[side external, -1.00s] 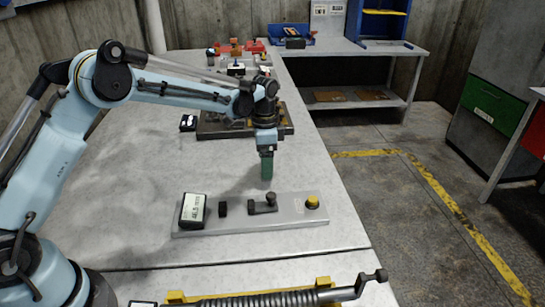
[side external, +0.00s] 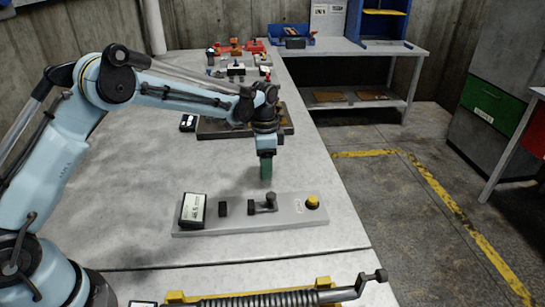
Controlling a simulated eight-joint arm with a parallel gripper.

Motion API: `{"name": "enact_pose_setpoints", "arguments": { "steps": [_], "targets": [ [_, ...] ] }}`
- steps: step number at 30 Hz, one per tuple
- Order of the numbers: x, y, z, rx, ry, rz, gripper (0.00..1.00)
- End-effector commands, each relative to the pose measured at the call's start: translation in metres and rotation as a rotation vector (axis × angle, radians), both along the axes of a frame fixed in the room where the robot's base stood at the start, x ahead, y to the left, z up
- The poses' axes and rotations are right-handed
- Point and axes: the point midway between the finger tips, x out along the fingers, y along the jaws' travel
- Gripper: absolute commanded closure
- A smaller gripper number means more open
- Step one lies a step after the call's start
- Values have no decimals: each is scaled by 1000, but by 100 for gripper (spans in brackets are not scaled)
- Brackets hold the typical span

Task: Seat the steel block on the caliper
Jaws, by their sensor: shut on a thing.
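A dark green block (side external: 266,171), which I take for the steel block, hangs upright below my gripper (side external: 266,156). My gripper is shut on its upper end. The fine contact at the fingertips is too small to see. The caliper (side external: 290,218) is a grey plate on the bench. It carries a tilted display (side external: 193,210) at its left, a small black piece (side external: 223,209), a dark jaw part (side external: 263,206) in the middle and a yellow knob (side external: 312,202) at its right. In the picture the block shows just above the dark jaw part, apart from it.
A dark fixture (side external: 211,131) with a small display (side external: 188,123) stands behind my gripper. A spring-like tool (side external: 260,300) lies along the front. Red and blue items stand at the back. The bench left of the caliper is clear; its right edge drops to the floor.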

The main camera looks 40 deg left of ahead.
Motion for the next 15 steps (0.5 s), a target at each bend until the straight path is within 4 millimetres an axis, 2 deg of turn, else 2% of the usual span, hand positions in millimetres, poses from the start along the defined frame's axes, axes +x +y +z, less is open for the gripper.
{"name": "enact_pose_setpoints", "arguments": {
  "steps": [8, 11, 15],
  "targets": [
    [0, 0, 8, 0, 0, 0, 98],
    [0, 0, 19, 0, 0, 0, 98],
    [-1, -1, 45, 0, 0, -1, 98]
  ]
}}
